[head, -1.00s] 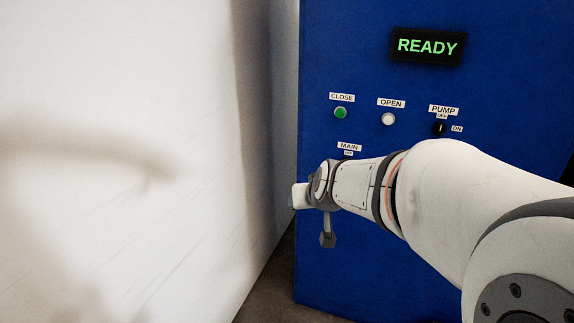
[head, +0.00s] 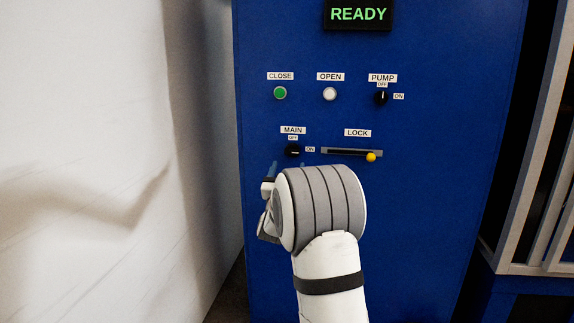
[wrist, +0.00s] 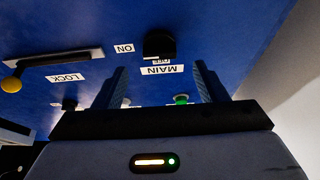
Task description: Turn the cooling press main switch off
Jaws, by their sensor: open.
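The main switch (head: 292,151) is a black rotary knob under the MAIN label on the blue press panel (head: 430,220). Its pale mark lies about level, toward the ON label (head: 310,149); the OFF label (head: 293,138) is above it. My gripper (head: 288,164) is open and empty just below and in front of the knob, its blue fingers partly hidden by my wrist. In the wrist view, which is upside down, the knob (wrist: 158,45) lies beyond the fingertips, between their lines. My gripper (wrist: 161,66) does not visibly touch it there.
The LOCK slider (head: 371,157) with a yellow knob is right of the switch. Above are the green CLOSE button (head: 280,93), white OPEN button (head: 330,94) and PUMP knob (head: 381,97). The display (head: 358,14) reads READY. A white wall (head: 90,150) stands close on the left.

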